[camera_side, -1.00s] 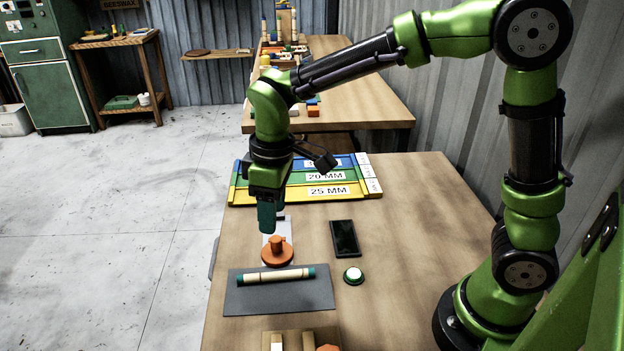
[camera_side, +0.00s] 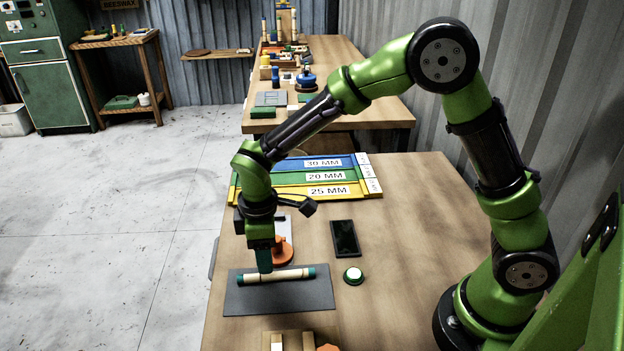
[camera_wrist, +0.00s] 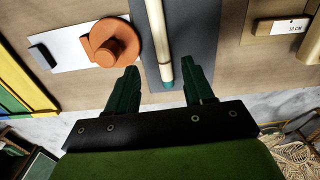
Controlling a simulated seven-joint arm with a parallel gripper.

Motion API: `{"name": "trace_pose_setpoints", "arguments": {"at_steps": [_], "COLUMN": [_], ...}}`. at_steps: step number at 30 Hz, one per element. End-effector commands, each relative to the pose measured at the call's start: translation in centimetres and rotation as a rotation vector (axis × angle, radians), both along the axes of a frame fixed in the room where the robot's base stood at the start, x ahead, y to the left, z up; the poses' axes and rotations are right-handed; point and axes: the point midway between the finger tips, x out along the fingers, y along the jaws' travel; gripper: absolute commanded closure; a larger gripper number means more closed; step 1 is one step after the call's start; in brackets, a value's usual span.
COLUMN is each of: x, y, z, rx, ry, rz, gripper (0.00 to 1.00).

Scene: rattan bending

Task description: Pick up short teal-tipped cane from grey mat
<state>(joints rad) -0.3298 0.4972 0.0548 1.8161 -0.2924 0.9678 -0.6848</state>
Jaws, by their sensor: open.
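The short cane (camera_side: 292,275), pale with teal tips, lies across the grey mat (camera_side: 300,300) on the table. My gripper (camera_side: 265,268) points down over the cane's left part in the side view, very close to it. In the wrist view my gripper (camera_wrist: 160,78) is open, with its two green fingers spread. The cane (camera_wrist: 153,40) runs between the finger lines, with its near teal tip between the fingers and gaps on both sides. I cannot tell how far the fingertips are above the mat. The near finger covers a bit of the cane in the side view.
An orange round fixture (camera_side: 283,250) stands just behind the mat. A dark phone-like slab (camera_side: 344,238) and a green-rimmed white button (camera_side: 354,275) lie to the right. Wooden blocks (camera_side: 300,342) sit at the front. Coloured labelled trays (camera_side: 325,178) lie at the back.

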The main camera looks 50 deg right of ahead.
Motion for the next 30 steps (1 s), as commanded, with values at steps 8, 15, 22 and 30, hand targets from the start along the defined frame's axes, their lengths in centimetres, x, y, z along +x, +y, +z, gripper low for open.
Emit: {"name": "trace_pose_setpoints", "arguments": {"at_steps": [8,15,22,30], "x": [-0.6,-0.6,-0.6,-0.5], "y": [0.0,0.0,0.0,0.0], "z": [-3.3,-5.4,-5.4,-5.3], "rx": [-0.002,0.0,0.0,0.0], "ry": [0.004,0.001,0.0,0.0], "rz": [-0.001,-0.001,-0.001,-0.001], "gripper": [0.48,0.48,0.52,0.94]}}
